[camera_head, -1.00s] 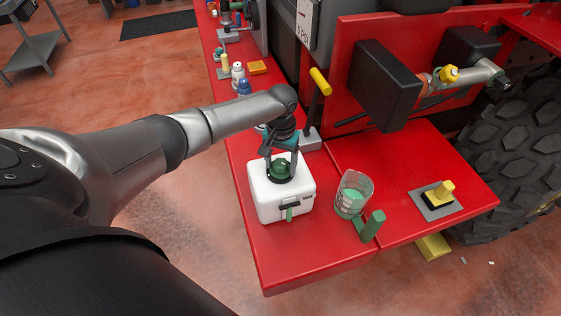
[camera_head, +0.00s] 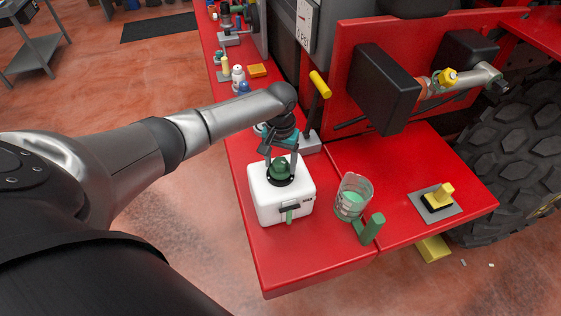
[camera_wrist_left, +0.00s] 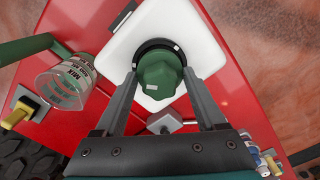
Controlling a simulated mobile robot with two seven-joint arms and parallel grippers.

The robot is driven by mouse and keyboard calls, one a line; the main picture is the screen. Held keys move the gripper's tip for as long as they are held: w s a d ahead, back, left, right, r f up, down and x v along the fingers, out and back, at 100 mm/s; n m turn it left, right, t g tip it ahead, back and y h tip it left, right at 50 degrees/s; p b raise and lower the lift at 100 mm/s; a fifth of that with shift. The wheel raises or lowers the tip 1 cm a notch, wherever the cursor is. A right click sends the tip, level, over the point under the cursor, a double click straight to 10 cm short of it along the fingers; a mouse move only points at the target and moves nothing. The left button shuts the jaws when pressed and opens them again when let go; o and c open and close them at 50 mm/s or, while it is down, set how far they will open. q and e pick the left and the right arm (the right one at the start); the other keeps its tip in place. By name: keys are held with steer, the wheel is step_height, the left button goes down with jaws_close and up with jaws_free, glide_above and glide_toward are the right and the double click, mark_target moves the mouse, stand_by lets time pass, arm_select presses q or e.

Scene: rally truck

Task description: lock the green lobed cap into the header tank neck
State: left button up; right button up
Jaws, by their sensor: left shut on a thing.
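The green lobed cap (camera_head: 282,169) sits at the black ring of the neck (camera_head: 270,180) on top of the white header tank (camera_head: 281,206). My left gripper (camera_head: 281,160) points down from above and is shut on the cap. In the left wrist view, its two fingers stand on either side of the cap (camera_wrist_left: 160,76), and the black ring (camera_wrist_left: 146,47) shows around the cap with a small white mark on it. A white mark also shows on the cap. Whether the cap is fully seated cannot be told. My right gripper is not in view.
A clear measuring cup (camera_head: 353,197) with green liquid stands right of the tank, beside a green block-shaped piece (camera_head: 371,229). A yellow-handled piece on a grey plate (camera_head: 438,202) lies further right. The red bench (camera_head: 310,255) is bare in front of the tank.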

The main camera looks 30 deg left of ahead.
arm_select(q)
steer(key=shift+f+b, duration=0.5)
steer(key=shift+f, duration=0.4)
steer(key=shift+s+p, duration=0.15)
steer(key=shift+p, duration=0.15)
stand_by(0.3)
steer(key=shift+s+f, duration=0.1)
steer(key=shift+f, duration=0.05)
steer(key=shift+s+d, duration=0.1)
steer(key=shift+d, duration=0.05)
stand_by(0.9)
steer(key=shift+r, duration=1.05)
steer(key=shift+w+r, duration=0.15)
steer(key=shift+w, duration=0.1)
steer(key=shift+r, duration=0.85)
